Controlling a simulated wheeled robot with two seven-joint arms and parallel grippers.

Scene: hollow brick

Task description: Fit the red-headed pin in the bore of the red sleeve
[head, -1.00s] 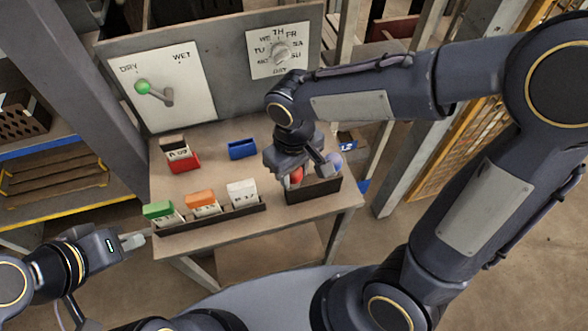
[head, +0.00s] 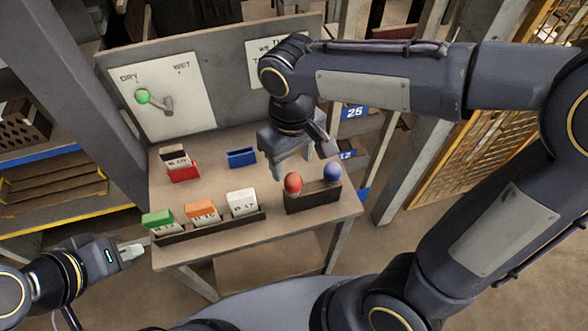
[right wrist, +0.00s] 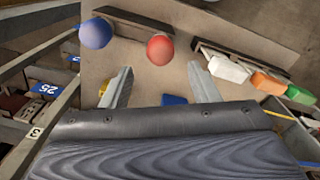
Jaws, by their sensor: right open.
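The red ball head (head: 293,183) of a pin stands upright at the left of a dark holder (head: 314,199) at the table's front right. Its shank is mostly hidden. It also shows in the right wrist view (right wrist: 160,50), beyond the fingertips and apart from them. My right gripper (head: 304,160) is open and empty, just behind and above the holder. My left gripper (head: 136,251) is off the table's front left corner; its finger gap is unclear. A red block-like holder (head: 183,174) with a black-topped card sits at the back left. No bore shows, so I cannot tell whether it is the sleeve.
A blue ball head (head: 332,172) stands beside the red one. A dark rack (head: 210,228) holds green, orange and white labelled pieces along the front edge. An empty-looking blue holder (head: 242,157) lies mid-table. A panel with a green-knobbed lever (head: 143,97) stands behind.

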